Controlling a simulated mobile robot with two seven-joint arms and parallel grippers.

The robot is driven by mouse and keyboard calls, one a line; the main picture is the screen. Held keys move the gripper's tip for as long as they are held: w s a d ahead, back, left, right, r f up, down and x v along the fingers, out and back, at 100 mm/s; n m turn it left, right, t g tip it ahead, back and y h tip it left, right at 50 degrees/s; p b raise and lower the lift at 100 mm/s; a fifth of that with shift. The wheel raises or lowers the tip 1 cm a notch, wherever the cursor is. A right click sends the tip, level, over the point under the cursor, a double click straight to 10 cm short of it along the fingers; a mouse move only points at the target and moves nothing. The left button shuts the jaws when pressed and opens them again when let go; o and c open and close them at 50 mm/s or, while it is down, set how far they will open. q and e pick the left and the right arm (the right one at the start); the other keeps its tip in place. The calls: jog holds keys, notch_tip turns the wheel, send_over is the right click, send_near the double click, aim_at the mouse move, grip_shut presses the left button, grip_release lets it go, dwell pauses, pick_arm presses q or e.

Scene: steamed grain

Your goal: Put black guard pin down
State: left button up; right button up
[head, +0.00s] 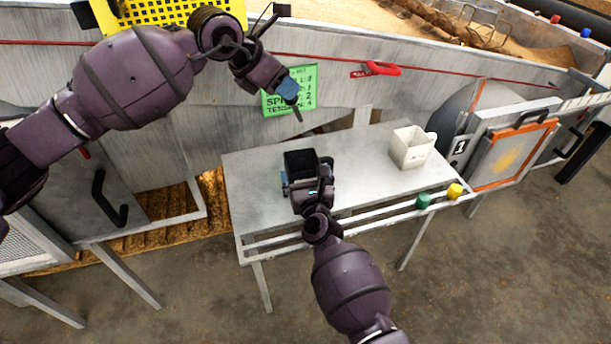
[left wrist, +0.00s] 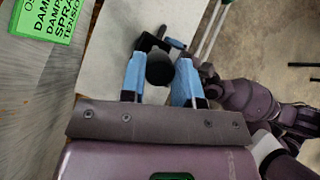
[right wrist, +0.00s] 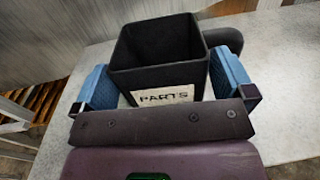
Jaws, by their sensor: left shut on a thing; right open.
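The black guard pin (head: 298,114) hangs point down from my left gripper (head: 289,88), which is shut on it above the back of the metal table. In the left wrist view, the pin (left wrist: 160,69) shows end-on as a dark round shape between the blue fingers (left wrist: 160,80). A black open-topped box labelled PARTS (right wrist: 160,60) stands on the table; it also shows in the head view (head: 300,160). My right gripper (right wrist: 165,90) is open, with its blue fingers on either side of the box. The box's inside looks empty.
The grey metal table (head: 360,175) has clear room between the box and a white jug (head: 411,148) at its right. A rail with a green knob (head: 423,201) and a yellow knob (head: 455,191) runs along the front. A green sign (head: 305,101) hangs behind.

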aim_at(295, 111)
jog(key=c, duration=0.7)
pick_arm(q)
jog(key=shift+d+r, duration=0.2)
jog(key=shift+r, duration=0.05)
jog(key=f+n+y, duration=0.1)
jog(key=f, duration=0.2)
jog(key=w+d+f+n+y, duration=0.1)
jog(key=f, duration=0.2)
jog(key=d+f+n+y, duration=0.1)
jog(key=f, duration=0.2)
jog(key=shift+w+d+f+n+y, duration=0.2)
jog(key=shift+w+f+n+y, duration=0.1)
jog(key=shift+w+y, duration=0.1)
jog(key=shift+a+n+g+y, duration=0.25)
jog(key=shift+n+g+y, duration=0.05)
jog(key=shift+n, duration=0.1)
jog(key=shift+f, duration=5)
